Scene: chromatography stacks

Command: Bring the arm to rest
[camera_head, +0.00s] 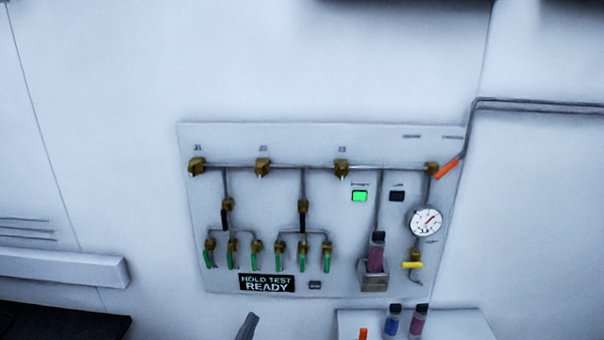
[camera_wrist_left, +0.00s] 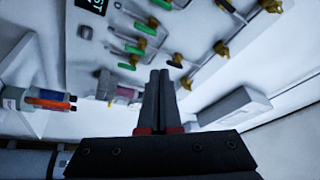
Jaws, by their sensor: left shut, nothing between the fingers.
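My left gripper (camera_head: 247,326) shows only as a dark grey tip at the bottom edge of the head view, below the wall panel (camera_head: 330,230). In the left wrist view its two fingers (camera_wrist_left: 158,85) lie together, shut with nothing between them. They point toward the panel, apart from the valves as far as I can tell. The rest of the left arm is out of the head view. My right gripper is in neither view.
The panel has green-handled valves (camera_head: 303,263), a gauge (camera_head: 425,222), a lit green lamp (camera_head: 360,196) and a "HOLD TEST READY" display (camera_head: 267,284). A vial sits in a holder (camera_head: 374,282). A blue vial (camera_head: 392,320) and a purple vial (camera_head: 417,321) stand at a shelf (camera_head: 460,324).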

